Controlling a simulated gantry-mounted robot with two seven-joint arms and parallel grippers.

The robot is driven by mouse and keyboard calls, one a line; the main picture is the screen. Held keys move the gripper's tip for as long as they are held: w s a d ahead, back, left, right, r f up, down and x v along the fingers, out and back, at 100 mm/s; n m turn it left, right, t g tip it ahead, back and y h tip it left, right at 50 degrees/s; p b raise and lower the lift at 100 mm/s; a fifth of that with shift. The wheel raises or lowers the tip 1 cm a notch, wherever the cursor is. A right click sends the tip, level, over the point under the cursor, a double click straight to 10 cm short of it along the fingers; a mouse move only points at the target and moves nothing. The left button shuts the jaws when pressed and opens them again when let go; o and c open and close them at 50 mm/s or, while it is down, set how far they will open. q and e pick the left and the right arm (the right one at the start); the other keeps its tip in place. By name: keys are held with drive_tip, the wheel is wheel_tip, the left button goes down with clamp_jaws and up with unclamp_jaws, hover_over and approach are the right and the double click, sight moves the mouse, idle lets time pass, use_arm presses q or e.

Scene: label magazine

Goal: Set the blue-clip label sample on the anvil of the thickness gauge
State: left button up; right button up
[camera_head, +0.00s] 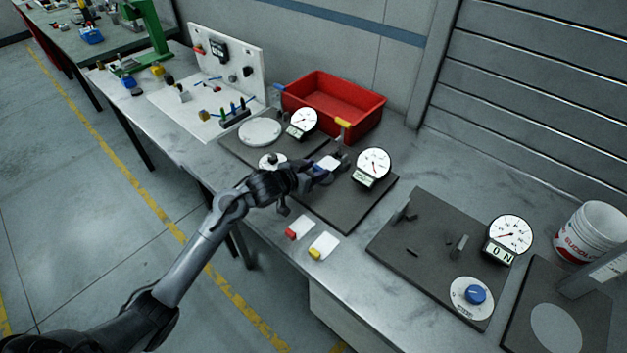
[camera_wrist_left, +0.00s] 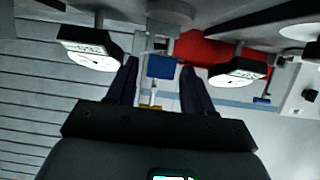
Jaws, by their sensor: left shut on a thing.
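My left gripper (camera_head: 322,166) is shut on the blue-clip label sample. The sample's white sheet (camera_head: 328,162) shows just past the fingers in the head view. In the left wrist view its blue clip (camera_wrist_left: 160,67) lies between my two fingers (camera_wrist_left: 160,88). A dial gauge with a small display (camera_head: 373,163) stands just right of the gripper on a dark mat. A second dial gauge (camera_head: 303,122) stands farther back left. The anvil is hard to make out behind the gripper, and I cannot tell whether the sample touches it. My right gripper is not in view.
A red-clip label (camera_head: 299,228) and a yellow-clip label (camera_head: 324,246) lie on the table in front. A red bin (camera_head: 334,104) stands behind the gauges. Another dial unit (camera_head: 509,236) with a blue knob (camera_head: 475,294) and a white bucket (camera_head: 592,232) are at the right.

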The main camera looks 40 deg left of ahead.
use_arm(q)
drive_tip(key=shift+a+f, duration=0.2)
drive_tip(key=shift+f, duration=0.05)
drive_tip(key=shift+f+b, duration=0.6)
drive_tip(key=shift+f, duration=1.25)
drive_tip(key=shift+f, duration=0.15)
drive_tip(key=o, duration=1)
drive_tip(key=shift+r, duration=0.25)
drive_tip(key=shift+s+r, duration=0.1)
drive_tip(key=shift+s, duration=0.3)
drive_tip(key=p+v, duration=0.2)
drive_tip(key=v, duration=0.9)
drive_tip(key=shift+d+p, duration=0.1)
drive_tip(key=shift+p, duration=0.2)
